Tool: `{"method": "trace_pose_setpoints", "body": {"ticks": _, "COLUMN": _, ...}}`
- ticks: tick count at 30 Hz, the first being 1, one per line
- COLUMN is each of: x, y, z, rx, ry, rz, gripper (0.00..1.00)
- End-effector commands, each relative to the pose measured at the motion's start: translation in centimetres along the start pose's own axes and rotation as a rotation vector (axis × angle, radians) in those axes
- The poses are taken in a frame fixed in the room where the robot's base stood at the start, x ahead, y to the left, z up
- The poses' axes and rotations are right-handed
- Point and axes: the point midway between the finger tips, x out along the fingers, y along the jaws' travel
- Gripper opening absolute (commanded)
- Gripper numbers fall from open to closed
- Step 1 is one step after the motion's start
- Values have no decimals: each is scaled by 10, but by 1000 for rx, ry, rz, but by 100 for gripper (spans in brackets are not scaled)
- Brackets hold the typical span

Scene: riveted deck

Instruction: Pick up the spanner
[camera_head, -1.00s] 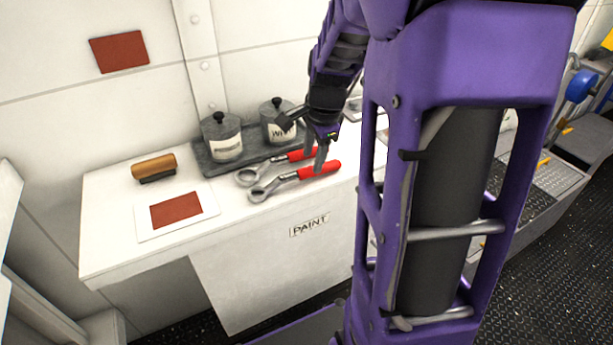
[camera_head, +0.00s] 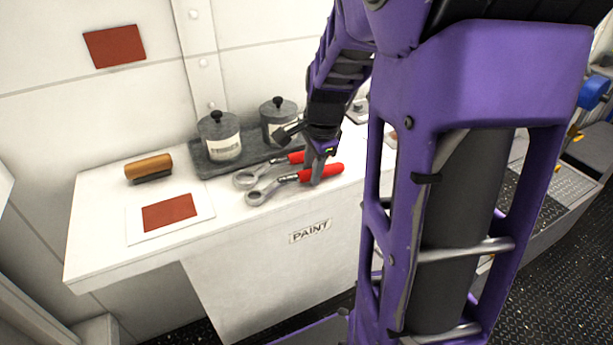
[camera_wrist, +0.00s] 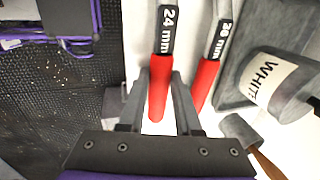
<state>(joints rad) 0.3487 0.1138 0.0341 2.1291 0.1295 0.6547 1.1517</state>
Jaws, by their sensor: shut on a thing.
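Two ring-ended spanners with red grips lie side by side on the white bench. The front spanner (camera_head: 288,179) is marked "24 mm" in the wrist view (camera_wrist: 167,30). The rear spanner (camera_head: 247,180) has a marking that looks like "26 mm" or "28 mm" in the wrist view (camera_wrist: 207,75). My gripper (camera_head: 316,179) reaches down onto the front spanner. In the wrist view, my gripper (camera_wrist: 161,78) has its fingers on both sides of the 24 mm red grip, shut on it. The spanner still appears to rest on the bench.
Behind the spanners, a grey tray (camera_head: 205,168) holds two lidded pots, one (camera_head: 222,136) at left and one (camera_head: 277,115) near my wrist. A wooden-handled tool (camera_head: 149,165) and a red-painted card (camera_head: 139,231) lie at left. The bench front reads "PAINT" (camera_head: 310,231).

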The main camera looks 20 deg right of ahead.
Motion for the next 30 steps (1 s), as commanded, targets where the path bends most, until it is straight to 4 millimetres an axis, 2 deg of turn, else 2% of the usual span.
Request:
{"method": "trace_pose_setpoints", "body": {"ticks": 7, "x": -1, "y": 0, "z": 0, "rx": 0, "ry": 0, "rz": -1, "gripper": 0}}
{"method": "trace_pose_setpoints", "body": {"ticks": 10, "x": -8, "y": -3, "z": 0, "rx": 0, "ry": 1, "rz": -2, "gripper": 0}}
{"method": "trace_pose_setpoints", "body": {"ticks": 21, "x": -77, "y": -22, "z": 0, "rx": 0, "ry": 1, "rz": -5, "gripper": 0}}
{"method": "trace_pose_setpoints", "body": {"ticks": 25, "x": -92, "y": -25, "z": 0, "rx": 0, "ry": 0, "rz": -3, "gripper": 0}}
{"method": "trace_pose_setpoints", "body": {"ticks": 30, "x": -98, "y": -26, "z": 0, "rx": 0, "ry": 0, "rz": -1, "gripper": 0}}
